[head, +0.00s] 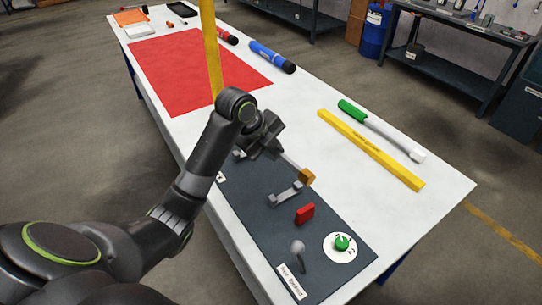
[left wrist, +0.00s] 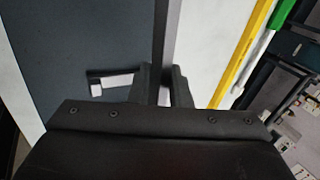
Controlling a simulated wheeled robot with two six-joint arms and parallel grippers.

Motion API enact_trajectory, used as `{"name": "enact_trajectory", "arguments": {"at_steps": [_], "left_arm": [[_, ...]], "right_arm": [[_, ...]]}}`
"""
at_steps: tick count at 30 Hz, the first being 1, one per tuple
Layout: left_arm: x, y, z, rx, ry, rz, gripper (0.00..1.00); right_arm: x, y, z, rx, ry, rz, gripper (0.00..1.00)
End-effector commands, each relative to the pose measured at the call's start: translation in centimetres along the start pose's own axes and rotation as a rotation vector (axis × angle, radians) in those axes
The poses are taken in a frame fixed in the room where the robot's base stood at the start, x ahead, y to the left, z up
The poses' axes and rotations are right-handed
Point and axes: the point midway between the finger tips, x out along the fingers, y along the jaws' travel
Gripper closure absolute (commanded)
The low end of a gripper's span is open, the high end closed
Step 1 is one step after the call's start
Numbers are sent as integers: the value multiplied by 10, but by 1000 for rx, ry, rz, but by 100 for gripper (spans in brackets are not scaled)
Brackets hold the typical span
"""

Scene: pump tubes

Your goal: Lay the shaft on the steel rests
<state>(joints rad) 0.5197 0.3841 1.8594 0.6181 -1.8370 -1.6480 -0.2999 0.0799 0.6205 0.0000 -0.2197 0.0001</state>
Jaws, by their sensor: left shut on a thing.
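My left gripper (head: 268,141) is shut on the shaft (head: 291,160), a thin grey bar that reaches out to the lower right. A brass-coloured block (head: 307,177) shows at its far end. In the left wrist view the fingers (left wrist: 164,85) close around the shaft (left wrist: 172,30), which runs up out of the picture. A steel rest (head: 286,194) with raised ends stands on the dark mat (head: 240,200), apart from the shaft; it also shows in the left wrist view (left wrist: 115,82). Another grey piece (head: 239,153) is partly hidden behind my gripper. I cannot tell the shaft's height above the mat.
A red block (head: 305,213), a grey ball-topped post (head: 298,249) and a green knob (head: 342,243) stand at the mat's near end. A yellow level (head: 370,150) and a green-handled tool (head: 380,130) lie to the right. A yellow post (head: 211,50) rises near the red mat (head: 175,70).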

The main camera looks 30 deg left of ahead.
Motion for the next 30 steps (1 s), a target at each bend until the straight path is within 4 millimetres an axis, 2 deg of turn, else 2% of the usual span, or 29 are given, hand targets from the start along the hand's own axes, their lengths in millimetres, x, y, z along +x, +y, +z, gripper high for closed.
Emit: {"name": "enact_trajectory", "arguments": {"at_steps": [4, 11, 30], "left_arm": [[-4, 7, -1, 78, 41, -12, 100], [-1, 11, -3, 104, 59, -16, 100], [39, 32, -1, 101, 58, -16, 100]], "right_arm": [[4, 0, 0, 0, 0, 0, 57], [9, -1, 1, 0, 0, 0, 57], [52, -4, 3, 0, -2, 0, 57]]}}
